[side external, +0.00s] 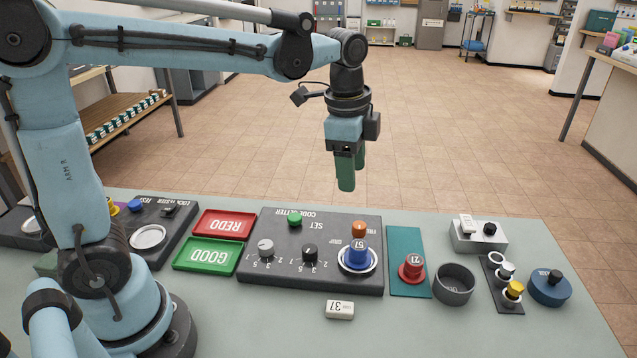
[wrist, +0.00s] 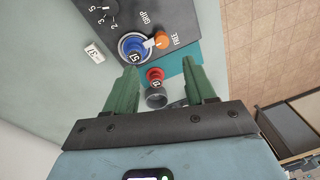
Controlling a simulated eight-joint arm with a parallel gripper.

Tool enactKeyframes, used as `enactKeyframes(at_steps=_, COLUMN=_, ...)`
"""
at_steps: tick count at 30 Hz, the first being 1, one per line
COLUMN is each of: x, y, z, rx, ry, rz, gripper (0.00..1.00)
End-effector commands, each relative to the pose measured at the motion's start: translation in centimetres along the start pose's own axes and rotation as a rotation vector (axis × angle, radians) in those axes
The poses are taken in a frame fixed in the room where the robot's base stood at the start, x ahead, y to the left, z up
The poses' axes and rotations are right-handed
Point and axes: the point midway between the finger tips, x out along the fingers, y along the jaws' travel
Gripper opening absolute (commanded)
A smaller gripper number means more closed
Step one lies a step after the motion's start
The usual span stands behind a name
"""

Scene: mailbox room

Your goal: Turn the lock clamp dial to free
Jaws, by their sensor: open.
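The orange clamp dial (side external: 359,228) sits at the far right corner of the dark code setter panel (side external: 318,277), between GRIP and FREE labels. It also shows in the wrist view (wrist: 162,40); I cannot tell surely which label it points to. A blue lock (side external: 357,260) with a number tag stands in a silver ring close beside it, also in the wrist view (wrist: 131,46). My gripper (side external: 346,188) hangs above and beyond the panel's far edge, apart from the dial. Its two green fingers, also in the wrist view (wrist: 161,68), are open and empty.
The panel also carries a green button (side external: 295,220), a grey dial (side external: 266,247) and a black dial (side external: 310,252). A red numbered lock (side external: 411,268) and a dark round cup (side external: 454,284) stand to the right. Red and green trays lie left. A white tag (side external: 339,309) lies in front.

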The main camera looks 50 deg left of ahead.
Motion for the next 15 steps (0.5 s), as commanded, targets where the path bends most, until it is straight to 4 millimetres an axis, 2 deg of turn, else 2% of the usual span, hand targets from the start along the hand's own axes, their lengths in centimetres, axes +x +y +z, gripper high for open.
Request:
enactKeyframes(at_steps=6, x=0.8, y=-1.2, z=-1.7, rx=0.196, ry=-0.048, rz=0.080, gripper=0.55)
enactKeyframes(at_steps=11, x=1.3, y=-1.3, z=-1.9, rx=0.234, ry=-0.056, rz=0.097, gripper=0.55)
enactKeyframes(at_steps=15, x=2.6, y=-1.2, z=-1.8, rx=0.233, ry=-0.055, rz=0.096, gripper=0.55)
